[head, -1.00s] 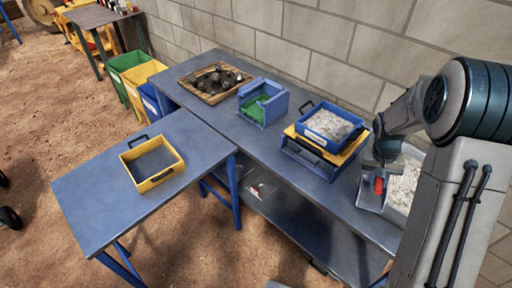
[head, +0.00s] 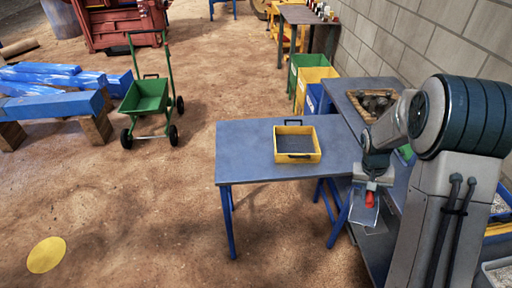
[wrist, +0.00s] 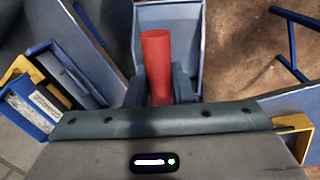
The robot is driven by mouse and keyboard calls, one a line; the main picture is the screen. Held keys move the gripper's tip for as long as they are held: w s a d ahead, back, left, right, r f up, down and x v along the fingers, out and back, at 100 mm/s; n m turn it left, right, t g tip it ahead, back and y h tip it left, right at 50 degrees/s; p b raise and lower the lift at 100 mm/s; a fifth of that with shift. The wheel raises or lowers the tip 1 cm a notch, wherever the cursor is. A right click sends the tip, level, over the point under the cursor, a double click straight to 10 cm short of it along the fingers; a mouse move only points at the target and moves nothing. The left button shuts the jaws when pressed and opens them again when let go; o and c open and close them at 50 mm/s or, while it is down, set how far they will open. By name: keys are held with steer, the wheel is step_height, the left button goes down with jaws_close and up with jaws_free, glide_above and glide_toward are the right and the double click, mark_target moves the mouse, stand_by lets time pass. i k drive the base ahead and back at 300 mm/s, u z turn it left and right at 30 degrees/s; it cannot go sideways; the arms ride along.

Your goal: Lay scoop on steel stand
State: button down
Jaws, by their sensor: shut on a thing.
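The scoop has a red handle (head: 369,199) and a pale grey-blue pan (head: 364,215). My gripper (head: 372,180) is shut on the handle, holding the scoop in the air at the near right corner of a blue-legged steel table. In the wrist view the red handle (wrist: 157,65) is between my fingers, with the pan (wrist: 185,15) beyond it. Two pieces could be the steel stand: this grey-topped table (head: 245,150), or the dark stand (head: 300,15) at the back with bottles on it. I cannot tell which.
The long bench with a wooden tray (head: 375,103) adjoins on the right. Green (head: 295,70) and yellow bins (head: 315,80) stand behind. A green cart (head: 148,95) is on open ground at left.

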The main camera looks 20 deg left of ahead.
mark_target(332, 149)
steer(key=u, duration=0.25)
steer(key=i, duration=1.65)
